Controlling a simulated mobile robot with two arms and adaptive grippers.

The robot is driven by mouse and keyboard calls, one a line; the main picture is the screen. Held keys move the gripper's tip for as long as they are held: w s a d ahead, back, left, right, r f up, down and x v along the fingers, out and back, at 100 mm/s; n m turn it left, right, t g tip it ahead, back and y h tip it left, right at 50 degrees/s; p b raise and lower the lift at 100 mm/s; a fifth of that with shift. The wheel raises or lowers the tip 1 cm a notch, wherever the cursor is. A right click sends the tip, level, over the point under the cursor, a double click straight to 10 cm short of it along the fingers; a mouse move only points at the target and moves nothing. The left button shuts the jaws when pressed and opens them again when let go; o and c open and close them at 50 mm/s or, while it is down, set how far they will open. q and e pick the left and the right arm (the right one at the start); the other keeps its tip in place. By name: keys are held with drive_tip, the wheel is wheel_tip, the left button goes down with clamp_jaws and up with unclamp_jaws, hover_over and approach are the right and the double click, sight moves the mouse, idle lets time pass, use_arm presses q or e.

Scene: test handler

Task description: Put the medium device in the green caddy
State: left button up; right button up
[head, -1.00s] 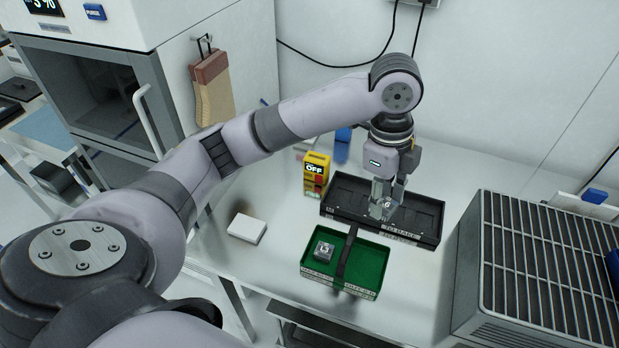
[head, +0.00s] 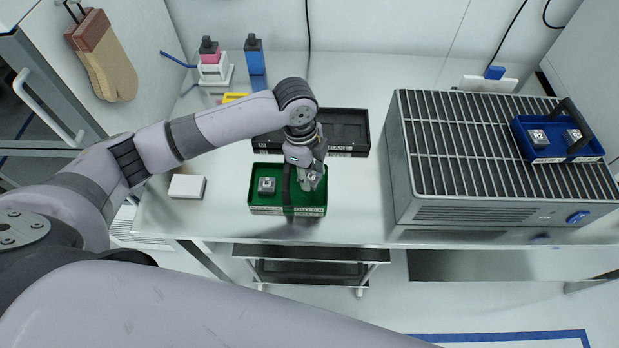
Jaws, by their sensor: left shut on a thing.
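The green caddy (head: 266,209) stands on the white table, with a dark handle (head: 288,188) across its middle. A grey device (head: 266,186) sits in its left compartment. My left gripper (head: 309,184) points down over the right compartment, shut on another grey device (head: 314,180). The held device is partly hidden by the fingers; I cannot tell whether it touches the caddy floor. My right gripper is not in view.
The black tray (head: 349,128) lies behind the green caddy, partly behind my arm. A white block (head: 187,187) lies to the left. A large grey grilled unit (head: 440,180) stands at right, bearing a blue caddy (head: 517,139) with devices. Bottles (head: 254,62) stand at the back.

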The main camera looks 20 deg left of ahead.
sight(309, 177)
use_arm(q)
wheel_tip(309, 177, down, 3)
drive_tip(key=shift+s+r, duration=0.1)
drive_tip(key=shift+r, duration=0.05)
drive_tip(key=shift+f, duration=0.5)
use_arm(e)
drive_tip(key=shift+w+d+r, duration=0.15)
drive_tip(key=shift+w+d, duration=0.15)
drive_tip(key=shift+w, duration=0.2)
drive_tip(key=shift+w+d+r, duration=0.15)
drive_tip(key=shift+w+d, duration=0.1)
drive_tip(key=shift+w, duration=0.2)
use_arm(q)
drive_tip(key=o, duration=0.8)
drive_tip(key=shift+f, duration=0.1)
drive_tip(key=shift+o, duration=0.4)
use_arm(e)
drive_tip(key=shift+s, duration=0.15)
